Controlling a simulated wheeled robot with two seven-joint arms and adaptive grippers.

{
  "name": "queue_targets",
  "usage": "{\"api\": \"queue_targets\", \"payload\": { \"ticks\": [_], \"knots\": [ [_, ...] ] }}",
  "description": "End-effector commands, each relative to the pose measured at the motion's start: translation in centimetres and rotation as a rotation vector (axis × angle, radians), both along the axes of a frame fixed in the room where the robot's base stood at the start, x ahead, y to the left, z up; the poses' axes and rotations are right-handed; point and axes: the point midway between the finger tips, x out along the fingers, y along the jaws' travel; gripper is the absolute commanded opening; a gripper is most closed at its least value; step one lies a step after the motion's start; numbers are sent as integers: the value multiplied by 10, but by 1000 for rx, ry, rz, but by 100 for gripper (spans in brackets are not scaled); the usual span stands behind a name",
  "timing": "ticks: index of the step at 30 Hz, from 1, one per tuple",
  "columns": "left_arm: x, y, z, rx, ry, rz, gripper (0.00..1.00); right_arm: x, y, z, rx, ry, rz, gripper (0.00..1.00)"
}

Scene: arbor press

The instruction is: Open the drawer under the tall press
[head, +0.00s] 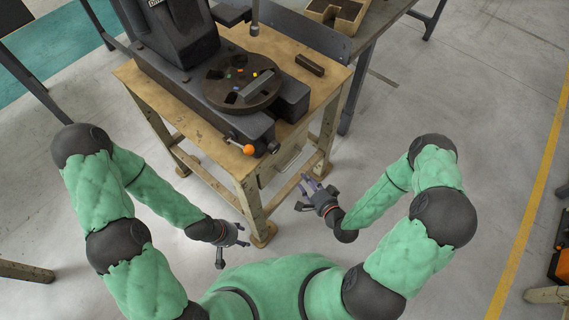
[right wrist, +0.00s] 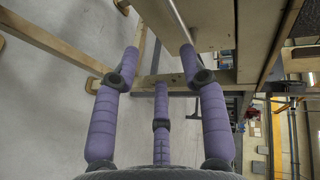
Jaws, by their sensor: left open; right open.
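The tall press (head: 180,40) is dark metal and stands on a worn wooden table (head: 150,95). Under the tabletop, the drawer (head: 275,166) shows as a pale front with a small handle; it looks shut. My right gripper (head: 308,186) is open and empty just in front of the drawer side, near a table leg. In the right wrist view its purple fingers (right wrist: 159,70) are spread, pointing at the table frame, with pale timber beyond them. I cannot tell whether they touch anything. My left gripper (head: 238,244) is open and empty, low in front of the table's near leg.
An orange-knobbed lever (head: 248,150) juts from the press base. A round dark plate (head: 242,82) and a loose dark bar (head: 309,65) lie above the drawer side. A second table with a wooden tray (head: 335,14) stands behind.

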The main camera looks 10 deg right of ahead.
Motion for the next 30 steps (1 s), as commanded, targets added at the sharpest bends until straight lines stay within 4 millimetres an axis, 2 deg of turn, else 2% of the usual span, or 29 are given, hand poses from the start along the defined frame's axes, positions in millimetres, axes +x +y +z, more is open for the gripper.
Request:
{"api": "queue_targets", "payload": {
  "ticks": [6, 11, 16, 24, 30],
  "knots": [
    [0, 0, -7, 0, 0, 0, 54, -3, -7, 12, 114, -99, -62, 43],
    [0, 0, -8, 0, 0, 0, 54, 4, -4, 12, 121, -107, -60, 43],
    [0, 0, -13, 0, 0, 0, 54, 24, 3, 7, 120, -107, -57, 43],
    [0, 0, -22, 0, 0, 0, 54, 68, 14, -3, 119, -105, -58, 43],
    [0, 0, -27, 0, 0, 0, 54, 90, 20, -7, 119, -103, -60, 43]
  ]
}}
